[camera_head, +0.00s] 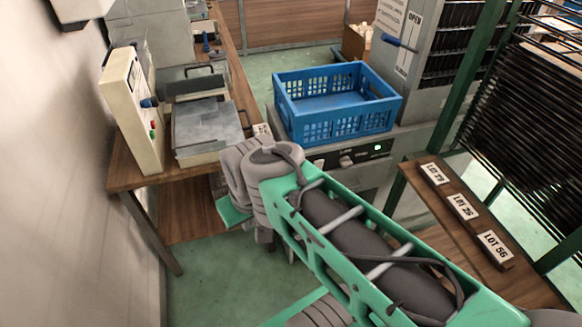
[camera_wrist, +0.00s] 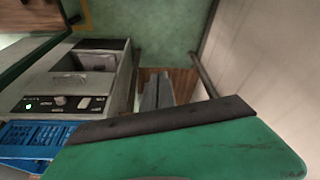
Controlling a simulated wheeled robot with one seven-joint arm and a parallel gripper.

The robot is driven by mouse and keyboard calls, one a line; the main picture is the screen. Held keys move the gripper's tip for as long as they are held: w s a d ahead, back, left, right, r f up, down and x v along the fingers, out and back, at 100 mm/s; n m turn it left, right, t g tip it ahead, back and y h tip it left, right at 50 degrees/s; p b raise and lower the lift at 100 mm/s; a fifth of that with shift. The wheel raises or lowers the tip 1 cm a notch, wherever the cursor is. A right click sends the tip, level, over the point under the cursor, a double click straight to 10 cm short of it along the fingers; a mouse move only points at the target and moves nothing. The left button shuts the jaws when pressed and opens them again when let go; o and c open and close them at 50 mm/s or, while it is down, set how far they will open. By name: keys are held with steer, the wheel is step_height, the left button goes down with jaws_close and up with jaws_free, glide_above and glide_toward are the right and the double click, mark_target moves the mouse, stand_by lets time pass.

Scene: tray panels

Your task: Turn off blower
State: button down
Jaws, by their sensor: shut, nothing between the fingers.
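A grey machine with a black control panel (camera_head: 350,155) stands under the blue crate; I cannot read which machine is the blower. The panel has a pale knob (camera_head: 346,160) and a lit green lamp (camera_head: 377,148). In the wrist view the panel (camera_wrist: 80,104) is at the left, with its knob (camera_wrist: 59,101) and lit lamp (camera_wrist: 28,105). My gripper (camera_wrist: 157,76) is shut and empty, apart from the panel, which lies to its left in that view. In the head view my wrist hides the fingers.
A blue crate (camera_head: 335,125) sits on the machine. A beige box (camera_head: 133,110) with a blue knob and red and green buttons stands on the left wooden bench (camera_head: 125,178). A blue lever (camera_head: 394,41) is at the back right. Lot blocks (camera_head: 462,207) lie on a right shelf.

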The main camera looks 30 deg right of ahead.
steer(key=shift+a, duration=0.2)
steer(key=w+d+f+m+t+b, duration=0.2)
steer(key=w+d+f+m, duration=0.25)
steer(key=d, duration=0.35)
steer(key=w+d+f+m+t+b, duration=0.1)
steer(key=w+d+f+m+b, duration=0.25)
steer(key=d+m, duration=0.3)
steer(key=s+d+f+m+t+h, duration=0.1)
steer(key=d+f+m+t, duration=0.1)
steer(key=d+m, duration=0.3)
steer(key=d+f+m+t+h+b, duration=0.1)
steer(key=d+m, duration=0.4)
steer(key=d, duration=0.8)
steer(key=shift+s+d+f+t+h, duration=0.4)
steer(key=shift+f+h, duration=0.1)
steer(key=shift+f, duration=0.25)
